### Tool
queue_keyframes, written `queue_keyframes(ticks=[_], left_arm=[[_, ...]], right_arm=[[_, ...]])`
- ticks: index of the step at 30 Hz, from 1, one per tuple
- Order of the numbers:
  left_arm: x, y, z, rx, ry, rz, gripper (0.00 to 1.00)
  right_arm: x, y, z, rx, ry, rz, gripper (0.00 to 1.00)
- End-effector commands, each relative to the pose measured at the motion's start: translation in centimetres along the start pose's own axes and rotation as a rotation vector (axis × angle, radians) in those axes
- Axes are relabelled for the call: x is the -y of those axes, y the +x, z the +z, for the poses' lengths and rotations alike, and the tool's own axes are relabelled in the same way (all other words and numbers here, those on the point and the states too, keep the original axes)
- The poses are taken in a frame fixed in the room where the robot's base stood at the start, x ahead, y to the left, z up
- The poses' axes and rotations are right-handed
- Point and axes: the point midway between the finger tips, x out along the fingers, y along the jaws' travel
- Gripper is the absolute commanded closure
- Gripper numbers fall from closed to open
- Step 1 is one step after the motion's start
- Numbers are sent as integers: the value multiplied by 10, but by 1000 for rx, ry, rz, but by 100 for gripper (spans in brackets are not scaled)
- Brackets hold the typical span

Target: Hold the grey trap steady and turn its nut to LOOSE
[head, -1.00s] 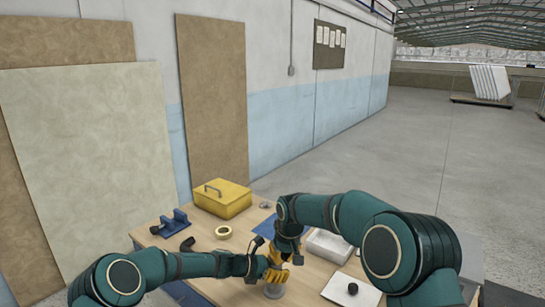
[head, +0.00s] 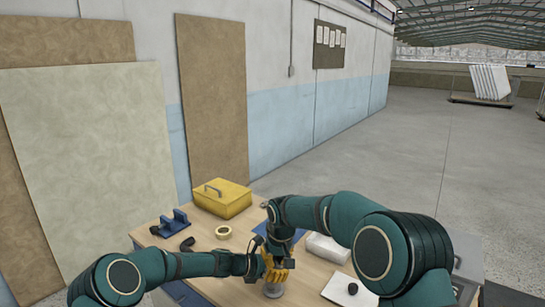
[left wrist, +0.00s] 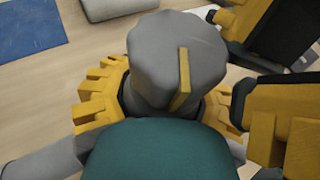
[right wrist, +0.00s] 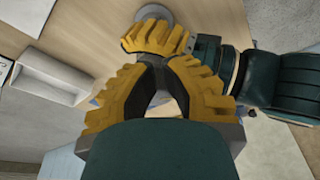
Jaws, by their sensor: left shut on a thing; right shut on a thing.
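The grey trap shows in the head view as a grey round foot (head: 273,291) at the table's front, below both grippers. In the left wrist view its grey body (left wrist: 160,60) fills the middle, with a raised yellow bar on it. My left gripper (head: 268,274) is shut on the trap, its yellow fingers on either side. My right gripper (head: 283,263) reaches down from above, shut at the nut; its fingers (right wrist: 158,85) hide what they hold. In the right wrist view the grey disc (right wrist: 155,14) shows beyond my left fingers. No LOOSE mark is readable.
On the table (head: 205,261) are a yellow toolbox (head: 222,202), a tape roll (head: 223,232), a blue holder (head: 174,222) and a black elbow piece (head: 187,244). Right of the grippers are a pale box (head: 327,248) and a white board (head: 340,287) with a black part.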

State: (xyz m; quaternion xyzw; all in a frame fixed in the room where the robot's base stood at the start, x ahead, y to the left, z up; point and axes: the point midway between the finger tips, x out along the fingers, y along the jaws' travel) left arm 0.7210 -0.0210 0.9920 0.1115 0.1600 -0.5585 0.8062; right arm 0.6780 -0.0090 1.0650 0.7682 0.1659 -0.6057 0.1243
Motion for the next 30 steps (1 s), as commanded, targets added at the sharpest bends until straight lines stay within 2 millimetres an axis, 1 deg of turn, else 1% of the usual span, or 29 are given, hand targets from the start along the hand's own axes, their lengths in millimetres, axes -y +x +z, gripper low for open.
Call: queue_keyframes(ticks=[1, 10, 21, 23, 30], left_arm=[[4, 3, 1, 2, 3, -11, 97], [6, 4, 1, 2, 5, -14, 97], [5, 3, 1, 2, 4, -12, 98], [4, 3, 1, 1, 4, -11, 98], [3, 2, 1, 1, 2, -7, 98]], right_arm=[[2, -1, -3, -9, -3, -3, 100], [3, -2, -4, -12, -3, -3, 100], [5, -6, 3, -12, -3, -2, 100], [5, -10, 2, -12, -3, -1, 100], [4, -34, -3, -10, -2, -1, 100]])
